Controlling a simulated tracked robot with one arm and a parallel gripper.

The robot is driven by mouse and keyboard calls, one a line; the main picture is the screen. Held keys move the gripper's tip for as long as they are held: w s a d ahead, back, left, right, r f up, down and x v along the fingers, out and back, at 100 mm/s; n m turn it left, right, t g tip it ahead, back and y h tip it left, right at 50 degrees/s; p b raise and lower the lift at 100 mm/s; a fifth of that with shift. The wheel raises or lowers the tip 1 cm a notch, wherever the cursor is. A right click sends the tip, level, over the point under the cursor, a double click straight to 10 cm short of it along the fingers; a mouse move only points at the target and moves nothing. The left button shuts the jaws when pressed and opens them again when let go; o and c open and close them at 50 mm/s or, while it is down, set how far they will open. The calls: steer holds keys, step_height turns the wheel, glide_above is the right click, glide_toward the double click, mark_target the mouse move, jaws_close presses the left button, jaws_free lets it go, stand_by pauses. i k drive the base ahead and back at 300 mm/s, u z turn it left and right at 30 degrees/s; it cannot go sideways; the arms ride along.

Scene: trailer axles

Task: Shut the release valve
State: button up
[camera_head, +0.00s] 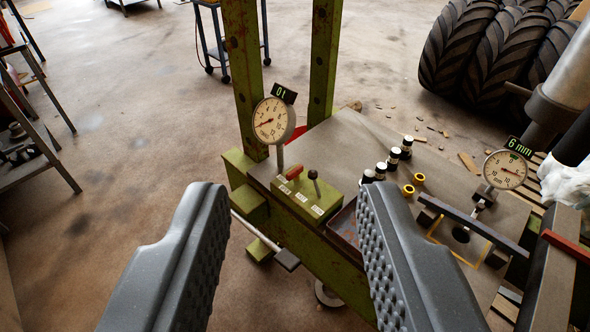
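My gripper (294,205) is open, with its two grey ribbed fingers wide apart and nothing between them in the foreground. Beyond the fingertips, a green control box (309,196) sits on the press bench. Small white labels line the box front, too small to read. I cannot tell which of the two is the release valve. My gripper appears apart from both.
Green uprights (241,70) rise behind the gauge. A rod with a dark grip (287,259) sticks out below the box. Tyres (480,50) stand behind.

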mark_target(295, 175)
steer(key=u, duration=1.5)
steer(key=k, duration=0.8)
steer(key=z, duration=1.25)
steer(key=i, duration=0.95)
